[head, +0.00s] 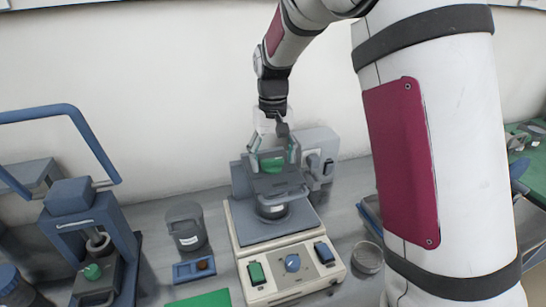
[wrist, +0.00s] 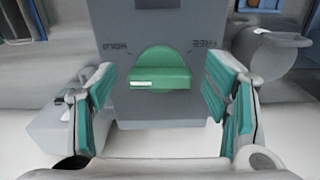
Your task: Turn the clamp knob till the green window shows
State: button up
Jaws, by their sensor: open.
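The clamp knob (wrist: 160,70) is a green half-round grip on a grey plate (wrist: 162,25) in the wrist view. A short white mark is on its left part. Upside-down lettering reads HOLD to its left and FREE to its right. My gripper (wrist: 160,88) is open, with one green-padded finger on each side of the knob and a gap on both sides. In the head view, my gripper (head: 272,150) points down over the clamp on top of the beige machine (head: 236,232), and the knob (head: 271,164) is partly hidden between the fingers. I cannot make out a green window.
The machine's front has a green switch (head: 257,274), a blue dial (head: 292,263) and a blue switch (head: 324,252). A grey lidded pot (head: 186,227) and a blue-handled press (head: 70,200) stand left. A glass dish (head: 367,258) lies right. A grey box (head: 318,150) stands close behind the clamp.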

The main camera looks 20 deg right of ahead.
aim_at(272, 161)
jog(key=c, duration=1.2)
jog(key=shift+o, duration=0.2)
jog(key=shift+a+m+p, duration=0.1)
jog(key=shift+m+p, duration=0.3)
jog(key=shift+m, duration=1.6)
jog(key=o, duration=1.2)
jog(key=shift+c, duration=0.2)
notch_tip(272, 161, up, 12)
